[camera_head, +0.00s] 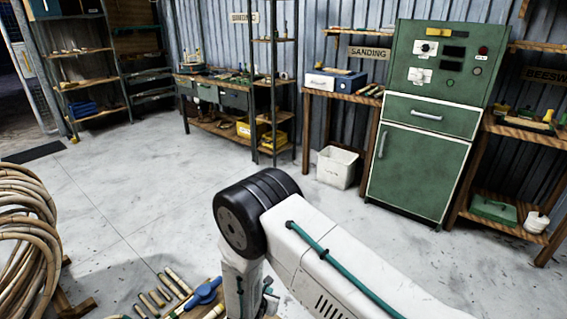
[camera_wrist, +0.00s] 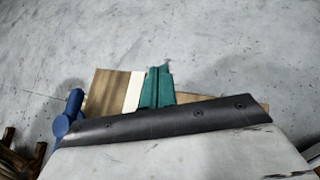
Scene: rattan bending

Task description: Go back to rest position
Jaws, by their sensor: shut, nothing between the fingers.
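My gripper (camera_wrist: 157,88) shows in the wrist view as two teal fingers close together, with nothing held between them. They stick out beyond a dark curved edge of my own wrist, which hides their lower part. In the head view my white arm reaches in from the lower right and bends down at a black joint; the gripper is mostly hidden there.
A blue tool (camera_head: 205,293) and several short rods (camera_head: 160,295) lie below the elbow. Coiled rattan (camera_head: 28,240) stands at the left. A green cabinet (camera_head: 425,120) and a white bin (camera_head: 337,167) stand at the back. The middle floor is clear.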

